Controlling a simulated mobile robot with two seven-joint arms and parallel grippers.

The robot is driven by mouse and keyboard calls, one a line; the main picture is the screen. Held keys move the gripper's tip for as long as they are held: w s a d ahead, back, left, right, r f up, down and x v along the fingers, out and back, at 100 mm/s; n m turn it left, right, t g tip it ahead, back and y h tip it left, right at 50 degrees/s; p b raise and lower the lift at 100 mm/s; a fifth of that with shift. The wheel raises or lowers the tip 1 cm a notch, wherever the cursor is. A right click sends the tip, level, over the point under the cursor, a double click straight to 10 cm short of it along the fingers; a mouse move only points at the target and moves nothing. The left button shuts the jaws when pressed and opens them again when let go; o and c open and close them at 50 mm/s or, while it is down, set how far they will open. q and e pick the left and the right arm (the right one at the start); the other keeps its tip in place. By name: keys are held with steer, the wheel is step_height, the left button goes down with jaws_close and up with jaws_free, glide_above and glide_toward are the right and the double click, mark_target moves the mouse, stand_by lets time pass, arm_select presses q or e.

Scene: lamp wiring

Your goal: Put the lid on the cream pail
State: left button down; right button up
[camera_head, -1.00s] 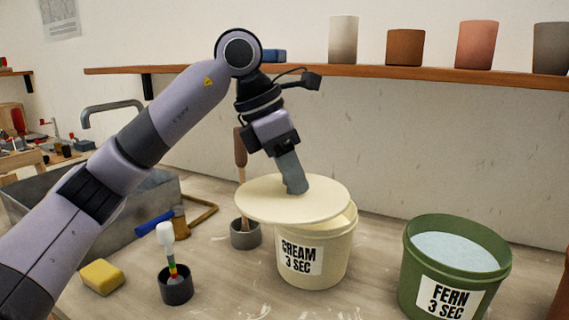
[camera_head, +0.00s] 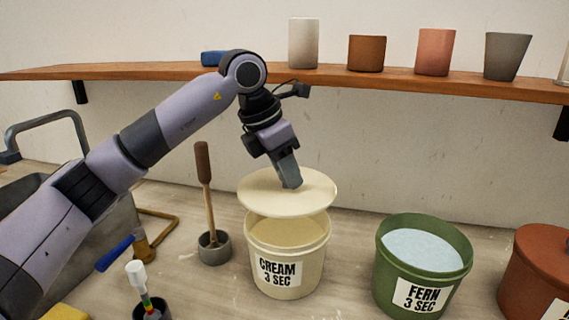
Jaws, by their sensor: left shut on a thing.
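The cream pail (camera_head: 285,272), labelled "CREAM 3 SEC", stands upright on the table in the middle of the head view. The round cream lid (camera_head: 262,192) is held above it, roughly level. A gap shows between the lid and the pail, and the pail's front rim and part of its inside are visible. My left gripper (camera_head: 290,184) comes down from above and is shut at the middle of the lid; the grip itself is partly hidden by the fingers. My right gripper is not in view.
A green pail (camera_head: 423,262) labelled "FERN 3 SEC" stands open to the right, with a lidded red-brown pail (camera_head: 540,275) beyond it. A wooden-handled tool stands in a grey cup (camera_head: 214,249) at left. A shelf (camera_head: 400,77) with several pots runs behind.

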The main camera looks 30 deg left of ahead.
mark_target(282, 190)
arm_select(q)
steer(key=shift+w, duration=0.15)
stand_by(0.4)
steer(key=shift+f+b, duration=1.7)
steer(key=shift+f, duration=1)
steer(key=shift+f+b, duration=0.55)
steer(key=shift+f, duration=0.3)
steer(key=c, duration=0.8)
jaws_free()
steer(key=shift+o, duration=0.2)
steer(key=shift+r, duration=0.15)
steer(key=shift+v, duration=3.5)
